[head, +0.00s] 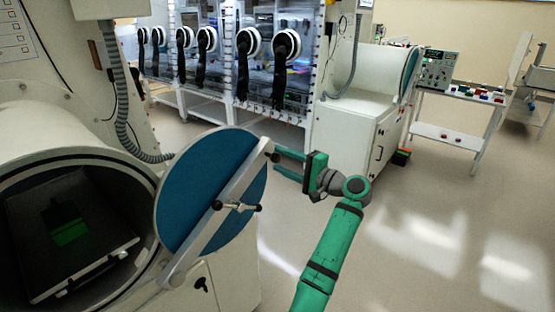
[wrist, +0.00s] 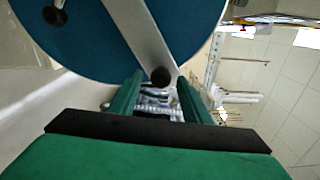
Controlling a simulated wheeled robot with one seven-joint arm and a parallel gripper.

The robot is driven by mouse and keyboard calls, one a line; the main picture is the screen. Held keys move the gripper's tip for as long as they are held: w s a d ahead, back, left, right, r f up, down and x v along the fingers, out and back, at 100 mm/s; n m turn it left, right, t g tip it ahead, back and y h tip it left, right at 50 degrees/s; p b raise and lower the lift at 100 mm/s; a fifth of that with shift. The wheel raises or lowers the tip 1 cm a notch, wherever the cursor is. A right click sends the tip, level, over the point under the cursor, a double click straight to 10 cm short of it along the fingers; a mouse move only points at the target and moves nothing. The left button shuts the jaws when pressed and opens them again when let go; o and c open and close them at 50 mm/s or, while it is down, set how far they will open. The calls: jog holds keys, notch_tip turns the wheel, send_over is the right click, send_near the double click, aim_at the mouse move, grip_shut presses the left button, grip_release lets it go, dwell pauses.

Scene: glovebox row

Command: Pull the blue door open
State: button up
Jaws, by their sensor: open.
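The blue door (head: 195,180) is a round disc with a pale metal bar (head: 228,188) across its face. It stands swung away from the round chamber opening (head: 70,235), whose dark inside shows at the left. A black-knobbed handle (head: 238,207) sits at the middle of the bar. My gripper (head: 277,161) is open at the door's right edge, near the bar's upper end. In the wrist view, the bar's end with a black knob (wrist: 160,77) appears between or just beyond my fingertips (wrist: 158,84). I cannot tell whether they touch it.
Inside the chamber lies a tray (head: 95,272) with a green object (head: 70,232). A grey hose (head: 120,100) hangs behind the door. Gloveboxes with black gloves (head: 245,65) line the back. A white cabinet (head: 355,135) stands behind my gripper. The floor at right is clear.

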jog(key=v, duration=0.8)
jog(key=shift+s+d+f, duration=0.1)
